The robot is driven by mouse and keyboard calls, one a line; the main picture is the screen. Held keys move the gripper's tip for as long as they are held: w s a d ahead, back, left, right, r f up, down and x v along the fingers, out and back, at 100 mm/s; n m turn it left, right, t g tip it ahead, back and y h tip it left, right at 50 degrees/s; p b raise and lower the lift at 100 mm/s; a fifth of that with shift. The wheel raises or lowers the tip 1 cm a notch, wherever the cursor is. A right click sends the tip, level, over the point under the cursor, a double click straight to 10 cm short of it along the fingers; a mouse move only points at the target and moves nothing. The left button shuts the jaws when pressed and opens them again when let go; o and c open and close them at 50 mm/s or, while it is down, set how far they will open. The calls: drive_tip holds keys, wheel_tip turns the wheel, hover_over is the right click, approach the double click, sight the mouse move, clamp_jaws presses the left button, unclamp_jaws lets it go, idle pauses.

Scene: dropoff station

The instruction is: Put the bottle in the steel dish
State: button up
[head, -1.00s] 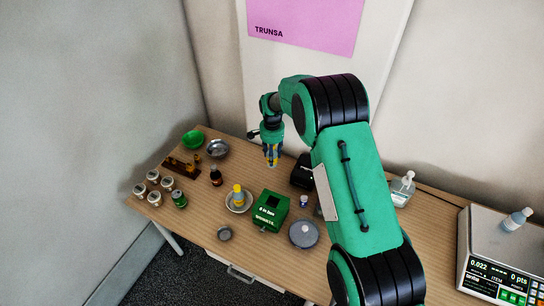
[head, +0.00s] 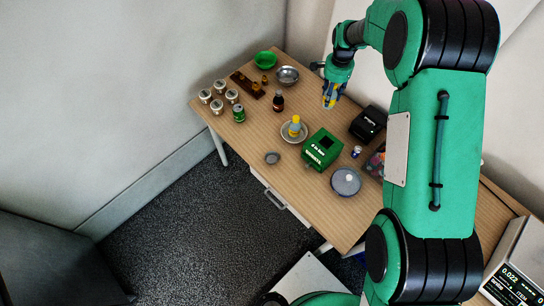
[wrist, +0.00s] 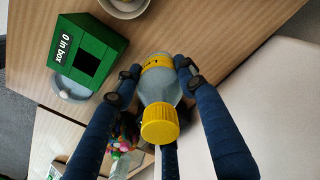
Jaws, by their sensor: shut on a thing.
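My gripper (head: 331,90) is shut on a bottle (wrist: 160,86) with a pale grey-blue see-through body, a yellow label band and a yellow cap (wrist: 160,124). In the wrist view the fingers press it from both sides. In the head view the bottle is small and partly hidden by the fingers, held above the back of the table. The steel dish (head: 287,75), a shiny grey bowl, stands empty-looking at the table's back left, to the left of my gripper and apart from it. The wrist view does not show it.
A pale dish (head: 290,138) holds a yellow-topped thing (head: 295,122). A green box (head: 319,151), a dark bottle (head: 278,101), a green can (head: 239,114), a green bowl (head: 265,60), several jars (head: 218,106) and a round lidded pot (head: 346,182) stand around. A black device (head: 367,124) is to the right.

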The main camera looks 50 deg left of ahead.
drive_tip(key=s+d, duration=0.4)
drive_tip(key=s, duration=0.9)
drive_tip(key=s+d+p, duration=0.1)
drive_tip(key=s+d, duration=0.2)
drive_tip(key=s, duration=0.9)
drive_tip(key=s+d, duration=0.4)
drive_tip(key=s, duration=0.9)
wheel_tip(320, 180, down, 8)
drive_tip(key=shift+w+a+r, duration=0.25)
drive_tip(key=shift+a, duration=0.05)
hover_over(272, 159)
drive_tip(key=shift+f, duration=0.75)
drive_tip(key=shift+f, duration=1.75)
drive_tip(key=shift+f+b, duration=0.45)
